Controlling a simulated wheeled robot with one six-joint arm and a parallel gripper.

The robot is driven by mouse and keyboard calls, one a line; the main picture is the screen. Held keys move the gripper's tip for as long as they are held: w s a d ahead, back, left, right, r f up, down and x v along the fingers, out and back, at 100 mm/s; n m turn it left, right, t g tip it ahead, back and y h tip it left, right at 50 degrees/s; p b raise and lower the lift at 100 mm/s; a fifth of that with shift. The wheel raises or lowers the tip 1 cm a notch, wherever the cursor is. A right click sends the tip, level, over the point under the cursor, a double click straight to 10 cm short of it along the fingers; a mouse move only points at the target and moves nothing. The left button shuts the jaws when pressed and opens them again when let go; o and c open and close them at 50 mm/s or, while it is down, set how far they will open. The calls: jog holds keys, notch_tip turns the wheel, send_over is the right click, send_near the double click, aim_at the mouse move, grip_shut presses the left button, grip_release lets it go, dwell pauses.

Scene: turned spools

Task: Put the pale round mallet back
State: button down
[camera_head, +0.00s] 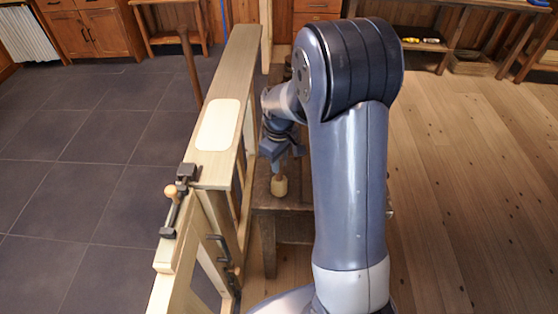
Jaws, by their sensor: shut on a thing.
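The pale round mallet (279,186) hangs head down below my gripper (279,163). Its pale, barrel-like head is at the bottom and a thin handle runs up into the jaws. My gripper is shut on this handle. The head shows over a dark wooden bench (268,203); I cannot tell whether it touches the bench top. My arm covers the right part of the bench and what stands behind it.
A tall pale wooden frame (229,75) stands just left of my gripper, with a cream rounded patch (219,124) on its top. A clamp (177,200) sits on its near end. Grey tiled floor (80,200) lies open on the left, plank floor (460,190) on the right.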

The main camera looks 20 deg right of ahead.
jog(key=shift+f, duration=0.2)
jog(key=c, duration=1.3)
grip_release()
jog(key=shift+r, duration=0.1)
notch_tip(320, 180, up, 12)
jog(key=shift+r, duration=0.15)
jog(key=shift+f, duration=4.95)
